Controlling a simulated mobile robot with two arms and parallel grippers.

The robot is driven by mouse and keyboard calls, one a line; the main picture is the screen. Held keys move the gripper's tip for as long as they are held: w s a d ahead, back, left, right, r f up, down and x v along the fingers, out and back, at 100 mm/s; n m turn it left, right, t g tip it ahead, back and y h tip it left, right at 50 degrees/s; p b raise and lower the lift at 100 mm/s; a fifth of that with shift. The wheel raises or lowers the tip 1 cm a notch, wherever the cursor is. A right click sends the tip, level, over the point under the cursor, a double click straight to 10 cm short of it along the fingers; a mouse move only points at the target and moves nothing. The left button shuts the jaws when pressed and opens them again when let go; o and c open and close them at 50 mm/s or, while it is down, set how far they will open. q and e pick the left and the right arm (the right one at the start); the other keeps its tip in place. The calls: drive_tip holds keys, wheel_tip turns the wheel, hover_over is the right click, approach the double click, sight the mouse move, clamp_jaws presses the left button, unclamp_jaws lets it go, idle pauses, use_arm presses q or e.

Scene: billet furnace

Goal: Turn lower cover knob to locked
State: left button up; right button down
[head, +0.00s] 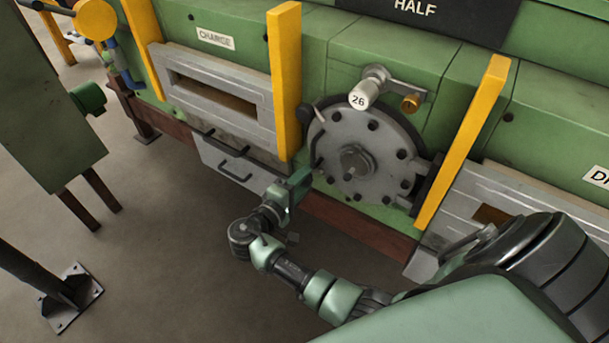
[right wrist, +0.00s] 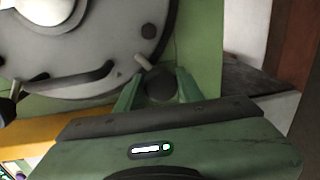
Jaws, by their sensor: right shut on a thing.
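The round grey cover (head: 345,135) with bolts around its rim sits shut on the green furnace front. My right gripper (head: 302,181) is at the cover's lower left edge. In the right wrist view its two green fingers (right wrist: 158,92) stand on either side of the dark round lower cover knob (right wrist: 160,84) and grip it. A short pale pin (right wrist: 143,62) shows just beside this knob at the cover rim. In the head view the gripper hides the lower knob. An upper dark knob (head: 307,111) with a pale pin is at the cover's upper left. My left gripper is out of view.
Yellow posts (head: 285,80) and (head: 465,145) stand on both sides of the cover. A white handle marked 26 (head: 363,95) is above it. A grey hatch with a dark handle (head: 233,163) hangs at the left. The floor in front is clear.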

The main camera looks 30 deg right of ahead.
drive_tip(key=shift+a+f+n, duration=0.1)
drive_tip(key=shift+f+n, duration=0.05)
drive_tip(key=shift+n, duration=0.35)
drive_tip(key=shift+s+f+p, duration=0.1)
drive_tip(key=shift+p, duration=0.2)
drive_tip(key=c, duration=0.9)
unclamp_jaws()
drive_tip(key=b+v, duration=0.2)
drive_tip(key=v, duration=0.5)
drive_tip(key=shift+a, duration=0.4)
